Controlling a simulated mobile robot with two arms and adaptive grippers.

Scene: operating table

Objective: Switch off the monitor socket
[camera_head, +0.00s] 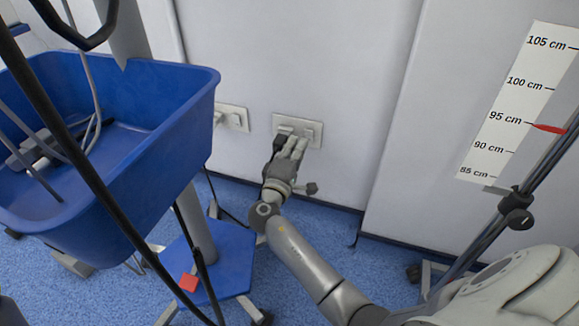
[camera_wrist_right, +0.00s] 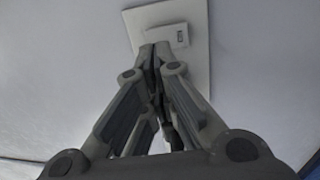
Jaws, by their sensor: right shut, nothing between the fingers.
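The monitor socket, a cream wall plate (camera_head: 314,134), sits low on the white wall in the head view. In the right wrist view, the closed fingertips (camera_wrist_right: 157,46) are at the lower edge of a raised switch (camera_wrist_right: 176,36) on the plate (camera_wrist_right: 196,60). I cannot tell whether they touch it. The switch's position is too small to read. My left gripper is not in view.
A second wall socket (camera_head: 232,118) is to the left. A blue basin (camera_head: 150,150) on a wheeled stand with a blue base (camera_head: 228,262) fills the left. Wall between is clear.

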